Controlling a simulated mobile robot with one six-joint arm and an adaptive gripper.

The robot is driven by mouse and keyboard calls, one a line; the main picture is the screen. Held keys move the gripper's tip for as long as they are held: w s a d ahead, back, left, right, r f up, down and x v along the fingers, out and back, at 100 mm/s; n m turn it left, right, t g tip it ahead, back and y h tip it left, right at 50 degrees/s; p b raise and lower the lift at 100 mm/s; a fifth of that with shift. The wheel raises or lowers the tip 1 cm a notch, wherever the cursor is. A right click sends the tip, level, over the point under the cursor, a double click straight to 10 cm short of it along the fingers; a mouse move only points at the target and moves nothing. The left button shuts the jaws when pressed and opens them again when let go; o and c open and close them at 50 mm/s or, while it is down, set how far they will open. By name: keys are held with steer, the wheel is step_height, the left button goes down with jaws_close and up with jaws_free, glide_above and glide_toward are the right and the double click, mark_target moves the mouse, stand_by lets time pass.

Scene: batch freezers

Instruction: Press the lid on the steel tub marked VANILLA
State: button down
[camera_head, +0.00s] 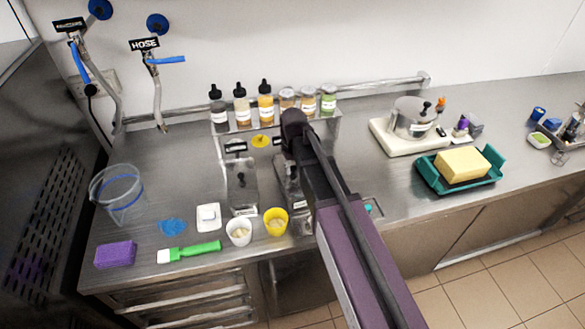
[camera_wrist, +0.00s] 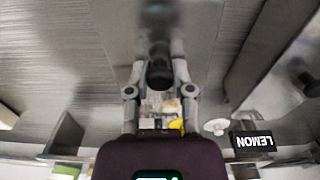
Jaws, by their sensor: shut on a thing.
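My gripper (camera_wrist: 160,88) is shut on a small dark knob (camera_wrist: 159,74) in the wrist view; the lid under it is blurred and hard to make out. In the head view my arm hides the fingertips. A steel tub (camera_head: 288,182) shows partly behind my arm; its label is hidden, so I cannot read VANILLA anywhere. Another steel tub (camera_head: 242,190) with a dark knob stands to its left. I cannot tell whether the held lid touches a tub.
A white cup (camera_head: 239,232) and yellow cup (camera_head: 276,222) stand in front of the tubs. Several bottles and jars stand on the rack (camera_head: 331,126) behind. A clear container (camera_head: 118,195) is left; a white-based appliance (camera_head: 385,139) and teal tray (camera_head: 432,179) are right.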

stand_by(0.8)
steer(key=shift+c, duration=2.1)
jaws_free()
steer(key=o, duration=0.4)
steer(key=shift+r+p, duration=3.45)
